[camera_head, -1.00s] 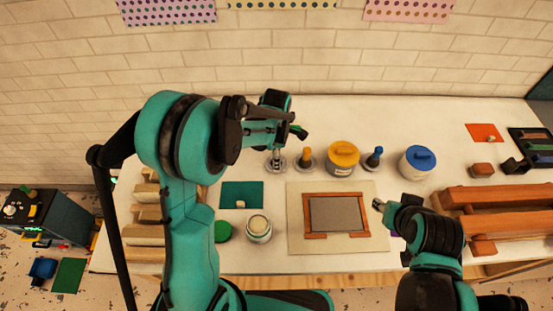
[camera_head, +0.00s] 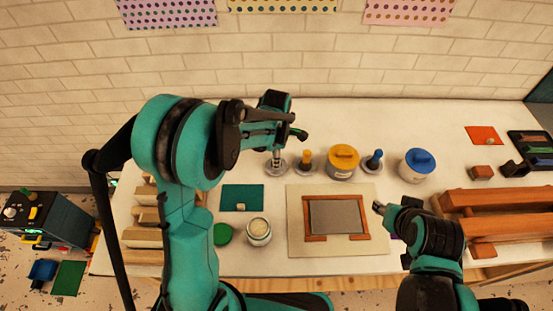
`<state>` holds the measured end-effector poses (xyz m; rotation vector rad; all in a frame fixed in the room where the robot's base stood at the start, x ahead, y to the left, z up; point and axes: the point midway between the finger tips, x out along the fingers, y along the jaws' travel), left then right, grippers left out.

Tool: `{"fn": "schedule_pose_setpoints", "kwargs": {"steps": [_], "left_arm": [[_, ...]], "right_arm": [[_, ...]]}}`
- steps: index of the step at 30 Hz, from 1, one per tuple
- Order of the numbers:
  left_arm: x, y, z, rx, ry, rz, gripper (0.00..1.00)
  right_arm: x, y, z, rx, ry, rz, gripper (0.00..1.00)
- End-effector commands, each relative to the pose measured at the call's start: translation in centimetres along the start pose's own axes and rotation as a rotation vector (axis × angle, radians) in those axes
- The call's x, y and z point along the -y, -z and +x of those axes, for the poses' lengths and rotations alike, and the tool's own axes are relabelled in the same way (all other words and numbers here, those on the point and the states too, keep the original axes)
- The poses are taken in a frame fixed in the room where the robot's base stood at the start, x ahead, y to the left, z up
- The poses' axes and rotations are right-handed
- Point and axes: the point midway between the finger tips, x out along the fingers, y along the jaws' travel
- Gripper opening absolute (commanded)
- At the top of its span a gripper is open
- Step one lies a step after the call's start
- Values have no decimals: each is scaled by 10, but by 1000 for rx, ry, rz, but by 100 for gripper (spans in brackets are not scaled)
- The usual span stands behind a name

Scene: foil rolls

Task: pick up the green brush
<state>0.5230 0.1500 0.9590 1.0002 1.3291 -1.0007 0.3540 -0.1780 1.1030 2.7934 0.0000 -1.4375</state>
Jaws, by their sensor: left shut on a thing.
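My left gripper (camera_head: 281,121) is above the back of the table, over the leftmost round metal stand (camera_head: 276,168). It is shut on the green brush (camera_head: 299,134), whose dark green end sticks out to the right of the fingers. The rest of the brush is mostly hidden by the gripper. I cannot tell whether the brush is clear of the stand. My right gripper (camera_head: 378,207) is low over the table, right of the framed screen; its finger opening is too small to read.
A yellow-handled brush (camera_head: 305,160), a yellow-lidded jar (camera_head: 343,160), a blue-handled brush (camera_head: 374,160) and a blue-lidded jar (camera_head: 417,165) stand right of the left gripper. An open jar (camera_head: 258,231) and a framed screen (camera_head: 337,215) are in front. Wooden beams (camera_head: 497,200) lie right.

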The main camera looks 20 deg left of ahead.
Motion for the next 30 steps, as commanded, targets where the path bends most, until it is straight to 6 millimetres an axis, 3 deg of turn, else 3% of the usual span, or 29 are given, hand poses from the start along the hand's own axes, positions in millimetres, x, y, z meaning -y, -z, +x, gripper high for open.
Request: {"fn": "schedule_pose_setpoints", "kwargs": {"steps": [5,15,21,30], "left_arm": [[1,-1,-35,0,0,1,1],[33,-71,-76,0,0,5,1],[44,-96,-92,0,0,2,1],[49,-106,-98,0,0,0,1]], "right_arm": [[0,7,-10,0,0,0,40],[0,14,-20,0,0,0,40],[0,17,-23,0,0,0,40],[0,17,-24,0,0,0,40]]}}
